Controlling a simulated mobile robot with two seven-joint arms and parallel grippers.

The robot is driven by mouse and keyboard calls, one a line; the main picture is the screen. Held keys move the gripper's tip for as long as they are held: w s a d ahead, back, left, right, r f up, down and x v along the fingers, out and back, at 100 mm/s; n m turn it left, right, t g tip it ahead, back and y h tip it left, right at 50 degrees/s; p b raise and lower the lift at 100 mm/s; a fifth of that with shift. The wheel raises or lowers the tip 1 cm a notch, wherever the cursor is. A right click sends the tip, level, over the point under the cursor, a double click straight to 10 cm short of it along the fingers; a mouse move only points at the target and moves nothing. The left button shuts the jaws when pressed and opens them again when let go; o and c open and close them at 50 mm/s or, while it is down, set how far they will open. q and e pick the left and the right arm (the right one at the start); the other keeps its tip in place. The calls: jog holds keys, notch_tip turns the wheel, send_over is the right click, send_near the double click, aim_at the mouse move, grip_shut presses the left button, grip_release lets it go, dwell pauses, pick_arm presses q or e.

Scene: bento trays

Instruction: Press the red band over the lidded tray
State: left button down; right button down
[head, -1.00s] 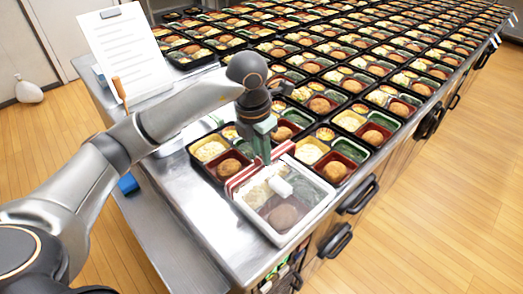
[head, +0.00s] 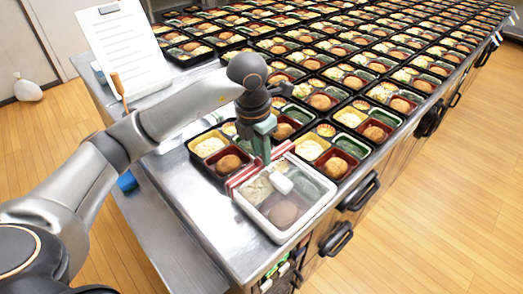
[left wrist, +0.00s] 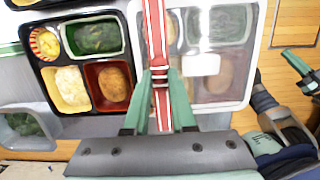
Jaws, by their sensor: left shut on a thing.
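The red band (head: 239,181), striped red and white, runs along the far-left edge of the lidded tray (head: 279,238) in the head view. My left gripper (head: 262,155) points down at that edge and is shut on the band. In the left wrist view the band (left wrist: 154,30) runs upright between the fingertips (left wrist: 158,84) and along the left side of the lidded tray (left wrist: 215,105). The tray has a clear lid with food under it, and a white block (left wrist: 201,64) shows over it. I cannot tell whether the band touches the lid.
Open black bento trays (head: 218,150) stand close behind the lidded tray, and many more fill the counter (head: 185,215) beyond. A clipboard (head: 124,45) stands at the back left. Dark handles (head: 358,192) stick out from the counter's right side.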

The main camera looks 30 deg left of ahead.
pick_arm(q)
jog(key=shift+f+b, duration=0.75)
jog(key=shift+f, duration=0.25)
jog(key=shift+f, duration=0.1)
dwell(0.4)
jog(key=shift+c, duration=0.6)
grip_release()
jog(key=shift+r+p, duration=2.75)
jog(key=shift+r, duration=1.3)
jog(key=shift+c, duration=0.3)
